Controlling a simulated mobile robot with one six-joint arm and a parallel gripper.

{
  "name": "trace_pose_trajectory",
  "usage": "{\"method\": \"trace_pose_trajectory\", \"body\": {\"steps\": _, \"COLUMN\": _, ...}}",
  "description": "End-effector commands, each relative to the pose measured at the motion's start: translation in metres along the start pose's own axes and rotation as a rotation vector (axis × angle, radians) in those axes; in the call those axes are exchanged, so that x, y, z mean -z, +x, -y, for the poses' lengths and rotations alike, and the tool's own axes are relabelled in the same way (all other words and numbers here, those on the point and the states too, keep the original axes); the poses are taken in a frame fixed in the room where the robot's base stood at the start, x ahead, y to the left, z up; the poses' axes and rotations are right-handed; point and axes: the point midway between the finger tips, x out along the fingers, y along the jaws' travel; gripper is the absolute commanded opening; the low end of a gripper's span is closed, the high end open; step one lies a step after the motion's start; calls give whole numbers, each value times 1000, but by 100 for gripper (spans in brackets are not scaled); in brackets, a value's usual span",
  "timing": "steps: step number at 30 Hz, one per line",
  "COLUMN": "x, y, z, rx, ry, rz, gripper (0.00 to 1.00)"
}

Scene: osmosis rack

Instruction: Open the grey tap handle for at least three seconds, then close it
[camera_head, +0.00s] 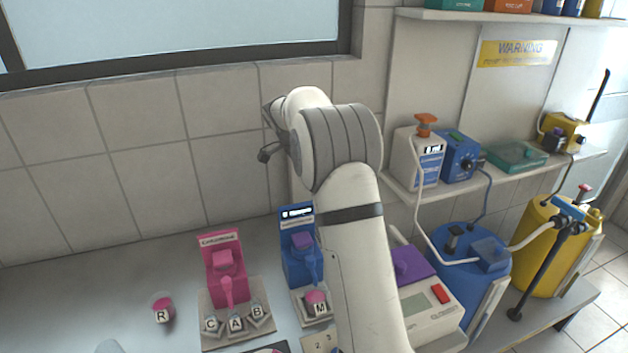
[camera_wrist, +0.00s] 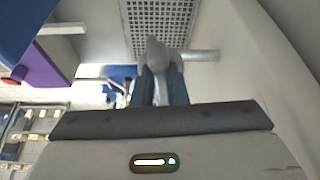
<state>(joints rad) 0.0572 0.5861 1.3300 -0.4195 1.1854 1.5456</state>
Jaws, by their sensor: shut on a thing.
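In the wrist view, a grey tap handle (camera_wrist: 156,52) stands upright in the top middle, in front of a perforated grey panel (camera_wrist: 172,22). A pale spout or pipe (camera_wrist: 202,56) runs to the right from beside it. My gripper (camera_wrist: 160,74) has its two dark blue-grey fingers on either side of the handle's lower part and is shut on it. The exact contact is small and partly hidden between the fingers. In the head view my arm covers the middle, and neither the gripper nor the tap shows there.
A pink station (camera_head: 222,258) and a blue station (camera_head: 294,262) stand on the bench left of my arm. A loose pink-capped vial (camera_head: 163,310) is near them. A blue drum (camera_head: 455,285) and a yellow drum (camera_head: 545,250) stand right, below a shelf (camera_head: 500,180).

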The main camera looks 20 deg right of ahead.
Motion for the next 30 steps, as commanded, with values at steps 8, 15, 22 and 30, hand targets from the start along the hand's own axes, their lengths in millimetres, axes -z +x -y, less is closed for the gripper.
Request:
{"method": "trace_pose_trajectory", "body": {"steps": 8, "x": 0, "y": 0, "z": 6, "rx": -62, "ry": 150, "rz": 1, "gripper": 0}}
{"method": "trace_pose_trajectory", "body": {"steps": 15, "x": 1, "y": 0, "z": 8, "rx": -85, "ry": 214, "rz": 1, "gripper": 0}}
{"method": "trace_pose_trajectory", "body": {"steps": 22, "x": 1, "y": -1, "z": 9, "rx": -89, "ry": 230, "rz": 1, "gripper": 0}}
{"method": "trace_pose_trajectory", "body": {"steps": 30, "x": 1, "y": -2, "z": 10, "rx": -85, "ry": 230, "rz": 1, "gripper": 0}}
